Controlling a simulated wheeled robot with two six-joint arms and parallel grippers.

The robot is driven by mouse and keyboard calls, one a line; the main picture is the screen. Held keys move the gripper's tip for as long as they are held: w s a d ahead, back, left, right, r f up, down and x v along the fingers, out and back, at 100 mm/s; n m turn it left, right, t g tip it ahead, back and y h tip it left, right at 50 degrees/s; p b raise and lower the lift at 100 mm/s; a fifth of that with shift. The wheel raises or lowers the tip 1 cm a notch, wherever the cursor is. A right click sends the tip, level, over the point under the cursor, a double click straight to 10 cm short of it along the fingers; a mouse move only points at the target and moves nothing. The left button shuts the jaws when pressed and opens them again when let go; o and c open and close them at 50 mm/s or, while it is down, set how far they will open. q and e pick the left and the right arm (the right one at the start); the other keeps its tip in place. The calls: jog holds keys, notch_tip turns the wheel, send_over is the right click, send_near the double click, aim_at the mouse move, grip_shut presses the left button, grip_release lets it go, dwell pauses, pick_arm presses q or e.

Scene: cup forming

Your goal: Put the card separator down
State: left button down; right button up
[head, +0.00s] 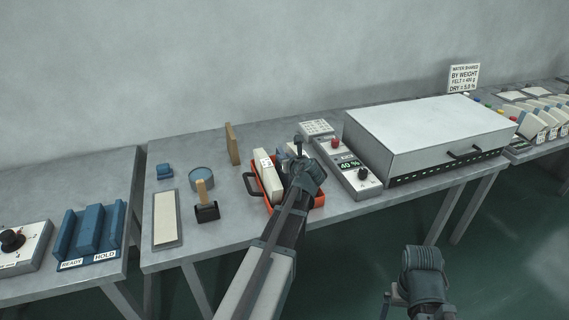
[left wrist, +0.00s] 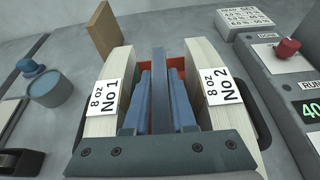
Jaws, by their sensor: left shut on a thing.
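My left gripper (head: 295,158) is over the orange-red tray (head: 310,202). In the left wrist view its fingers (left wrist: 165,95) are shut on an upright thin blue plate (left wrist: 174,70), which looks like the card separator. The plate stands between two pale blocks in the tray: the "8 oz No 1" block (left wrist: 107,72) on the left and the "8 oz No 2" block (left wrist: 207,70) on the right. The plate's lower edge is hidden, so I cannot tell whether it touches the tray floor. My right gripper (head: 390,299) hangs low at the lower right, away from the table; its fingers are unclear.
A tan upright board (head: 232,144) stands behind the tray. A control box (head: 346,168) and a large white-topped machine (head: 430,130) stand right.

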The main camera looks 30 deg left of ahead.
pick_arm(q)
jog(key=shift+r, duration=0.1)
jog(key=c, duration=1.2)
grip_release()
jog(key=shift+f, duration=0.2)
jog(key=o, duration=0.5)
jog(key=shift+c, duration=0.2)
jog(key=shift+r, duration=0.2)
jog(key=p+v, duration=0.4)
jog(key=v, duration=0.8)
jog(key=shift+p, duration=0.4)
